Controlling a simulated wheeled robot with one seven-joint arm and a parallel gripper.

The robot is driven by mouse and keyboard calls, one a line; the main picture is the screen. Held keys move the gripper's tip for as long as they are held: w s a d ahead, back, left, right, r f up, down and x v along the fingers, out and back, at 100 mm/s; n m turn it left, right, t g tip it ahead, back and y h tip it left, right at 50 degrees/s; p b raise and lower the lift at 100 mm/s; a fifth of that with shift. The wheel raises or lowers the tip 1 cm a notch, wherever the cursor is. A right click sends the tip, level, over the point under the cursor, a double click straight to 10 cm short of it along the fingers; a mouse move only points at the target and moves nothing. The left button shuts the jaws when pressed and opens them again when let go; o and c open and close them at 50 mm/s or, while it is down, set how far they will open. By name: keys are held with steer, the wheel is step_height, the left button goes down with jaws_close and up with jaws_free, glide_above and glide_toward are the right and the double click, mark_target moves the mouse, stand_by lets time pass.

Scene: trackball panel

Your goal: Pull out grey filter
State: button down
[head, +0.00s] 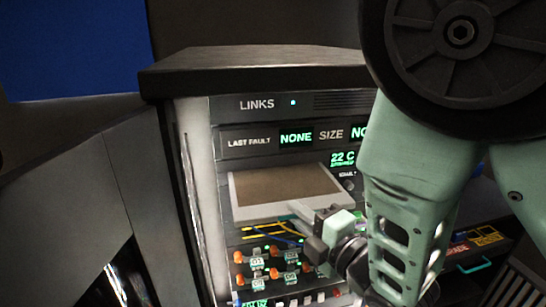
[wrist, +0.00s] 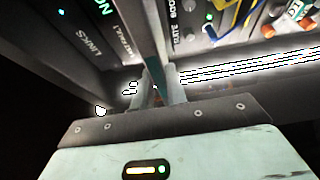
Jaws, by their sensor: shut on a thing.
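The grey filter (head: 234,198) is a flat slab with a light grey frame and a brown top. In the head view it sticks out of its slot in the panel, below the "LAST FAULT" row. My gripper (head: 300,209) is at its front edge, toward the right, and is shut on it. In the wrist view the filter (wrist: 147,38) shows nearly edge-on, running from the panel to between my fingers (wrist: 160,88). The filter's back end is not clearly visible, so I cannot tell whether it is still inside the slot.
The panel's top cover (head: 255,68) overhangs above. Yellow and blue cables (head: 265,231) and several orange-capped connectors (head: 256,263) sit just below the filter. A grey side wall (head: 100,190) stands on the left. My arm hides the panel's right side.

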steer(key=shift+s+r+p, duration=0.1)
steer(key=shift+s+p, duration=0.45)
steer(key=shift+p, duration=2.2)
steer(key=shift+p+v, duration=0.8)
steer(key=shift+p, duration=1.2)
